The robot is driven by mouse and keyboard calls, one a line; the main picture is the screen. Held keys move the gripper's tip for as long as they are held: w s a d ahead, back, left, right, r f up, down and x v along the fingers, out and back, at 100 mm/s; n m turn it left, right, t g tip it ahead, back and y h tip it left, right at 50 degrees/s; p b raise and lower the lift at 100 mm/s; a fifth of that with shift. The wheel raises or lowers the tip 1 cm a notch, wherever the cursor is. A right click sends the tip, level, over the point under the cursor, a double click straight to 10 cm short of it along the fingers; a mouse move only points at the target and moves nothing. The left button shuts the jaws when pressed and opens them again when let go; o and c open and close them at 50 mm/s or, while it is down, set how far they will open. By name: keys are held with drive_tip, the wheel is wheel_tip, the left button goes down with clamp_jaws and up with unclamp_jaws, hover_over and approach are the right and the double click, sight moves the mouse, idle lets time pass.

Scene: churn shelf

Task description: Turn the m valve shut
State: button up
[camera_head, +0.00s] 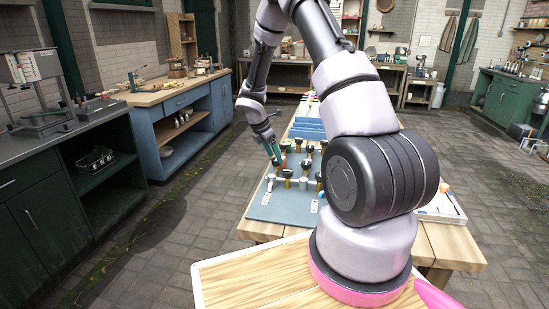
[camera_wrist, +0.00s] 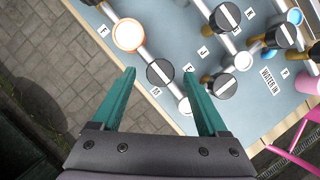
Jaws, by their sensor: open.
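A round black valve knob (camera_wrist: 160,73) with a pale line across its top sits on a silver pipe in the wrist view. A small white label (camera_wrist: 155,92) beside it seems to read M, though it is tiny and rotated. My gripper (camera_wrist: 158,74) is open, its two teal fingers spread to either side of the knob in the picture. Nothing is held, and I cannot tell the height gap or any contact. In the head view my gripper (camera_head: 273,153) is over the left side of the valve board (camera_head: 272,208), where single labels are unreadable.
Blue trays (camera_head: 308,127) lie behind the board. Paved floor is open left of the bench.

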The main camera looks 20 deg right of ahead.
drive_tip(key=shift+d+f, duration=0.3)
drive_tip(key=shift+f, duration=0.35)
clamp_jaws()
drive_tip(key=shift+w, duration=0.1)
